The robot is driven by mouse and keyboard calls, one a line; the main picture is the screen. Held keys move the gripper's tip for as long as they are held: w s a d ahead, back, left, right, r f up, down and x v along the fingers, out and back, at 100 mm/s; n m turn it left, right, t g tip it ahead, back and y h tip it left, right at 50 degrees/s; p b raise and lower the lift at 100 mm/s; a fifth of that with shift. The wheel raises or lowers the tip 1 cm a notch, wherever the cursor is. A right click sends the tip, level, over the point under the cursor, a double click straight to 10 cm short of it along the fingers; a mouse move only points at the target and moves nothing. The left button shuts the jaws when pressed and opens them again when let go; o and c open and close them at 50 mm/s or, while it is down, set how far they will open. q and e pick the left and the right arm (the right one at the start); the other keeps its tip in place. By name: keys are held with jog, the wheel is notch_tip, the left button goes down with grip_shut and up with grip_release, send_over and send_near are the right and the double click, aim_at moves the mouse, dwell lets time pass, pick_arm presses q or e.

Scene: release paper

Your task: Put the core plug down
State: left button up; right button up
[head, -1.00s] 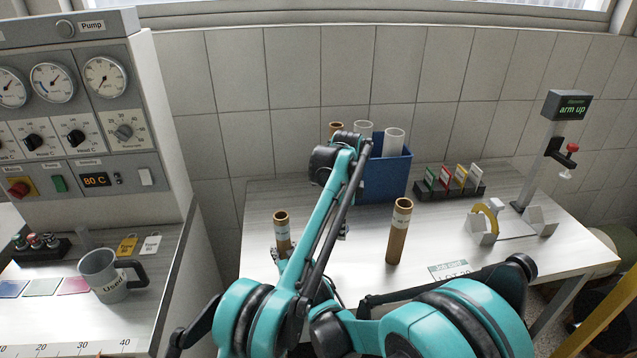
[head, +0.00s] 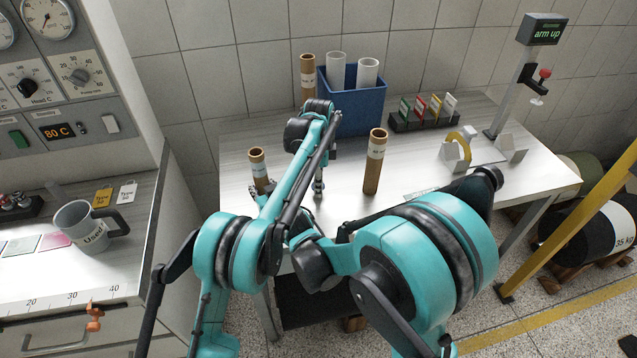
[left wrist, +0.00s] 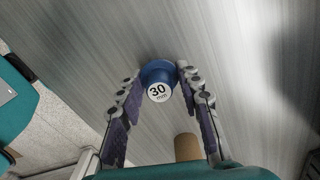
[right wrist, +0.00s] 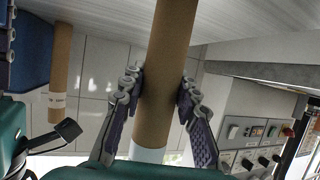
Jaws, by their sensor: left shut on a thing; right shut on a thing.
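The blue core plug (left wrist: 157,78), with a white "30 mm" end label, sits between the fingers of my left gripper (left wrist: 160,75) in the left wrist view. The gripper is shut on it over the pale table (left wrist: 240,60). Whether the plug touches the table is unclear. In the head view my left gripper (head: 319,190) is low over the table, and the plug cannot be made out. My right gripper (right wrist: 160,88) is shut on a brown cardboard core tube (right wrist: 172,45); that tube (head: 257,165) stands roughly upright at the table's left in the head view.
Another brown tube (head: 375,165) stands right of my left gripper. A blue bin (head: 358,108) with white tubes and a tall brown tube (head: 307,75) are behind. A rack of coloured cards (head: 424,118) and a stand reading "arm up" (head: 541,32) are further right.

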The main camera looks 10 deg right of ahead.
pick_arm(q)
jog(key=shift+f, duration=0.15)
jog(key=o, duration=1.1)
